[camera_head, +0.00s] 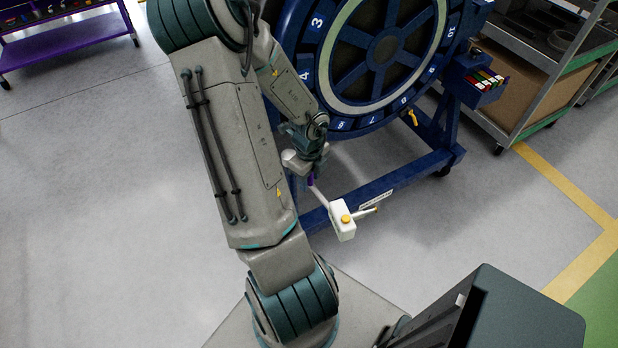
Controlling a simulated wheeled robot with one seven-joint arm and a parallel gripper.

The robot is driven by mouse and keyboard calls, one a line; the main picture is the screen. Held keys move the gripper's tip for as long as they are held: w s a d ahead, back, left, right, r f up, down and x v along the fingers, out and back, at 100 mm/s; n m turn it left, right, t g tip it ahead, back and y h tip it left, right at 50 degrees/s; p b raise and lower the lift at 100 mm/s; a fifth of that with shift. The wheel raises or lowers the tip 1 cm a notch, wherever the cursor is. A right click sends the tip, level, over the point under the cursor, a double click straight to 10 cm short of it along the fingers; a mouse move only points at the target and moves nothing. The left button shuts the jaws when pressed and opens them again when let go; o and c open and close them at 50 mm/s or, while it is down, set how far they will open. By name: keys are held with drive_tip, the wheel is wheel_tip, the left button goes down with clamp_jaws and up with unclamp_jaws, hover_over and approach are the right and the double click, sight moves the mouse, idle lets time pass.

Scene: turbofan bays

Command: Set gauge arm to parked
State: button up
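A white box with an orange round knob (342,220) is at the front of the blue engine stand and looks like the gauge unit. A short pale rod with a yellowish tip (368,211) sticks out from its right side. A pale, partly purple bar (320,195) runs from the box up and left toward my gripper. My gripper (312,178) is just above and left of the box, at the end of my arm. Its fingers are small and partly hidden, so I cannot tell whether they are open or touch the bar.
The blue numbered ring (312,44) stands on a blue frame (420,168) behind the box. A yellow handle (412,117) hangs below the ring. A grey shelf cart (540,75) is at right, a purple cart (70,42) at far left. The left floor is clear.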

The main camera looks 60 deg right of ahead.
wheel_tip(320, 180, up, 13)
drive_tip(key=p, duration=0.4)
drive_tip(key=shift+r, duration=0.1)
drive_tip(key=shift+a, duration=0.1)
drive_tip(key=w+a+r+n+t+y, duration=0.1)
drive_tip(key=w+a+r+n, duration=0.3)
drive_tip(key=a+n, duration=0.5)
drive_tip(key=w+a+r+n+t+y, duration=0.1)
drive_tip(key=w+a+r+n, duration=0.35)
drive_tip(key=a+n, duration=0.55)
drive_tip(key=s+a+r+n+h, duration=0.1)
drive_tip(key=a+r+n, duration=0.3)
drive_tip(key=n, duration=0.5)
drive_tip(key=s+a+r+n+t+h, duration=0.1)
drive_tip(key=s+a+r+n, duration=0.2)
drive_tip(key=a+n, duration=0.5)
drive_tip(key=shift+s+r+n, duration=0.25)
drive_tip(key=shift+r+n, duration=0.1)
drive_tip(key=shift+n, duration=0.05)
drive_tip(key=shift+d, duration=0.1)
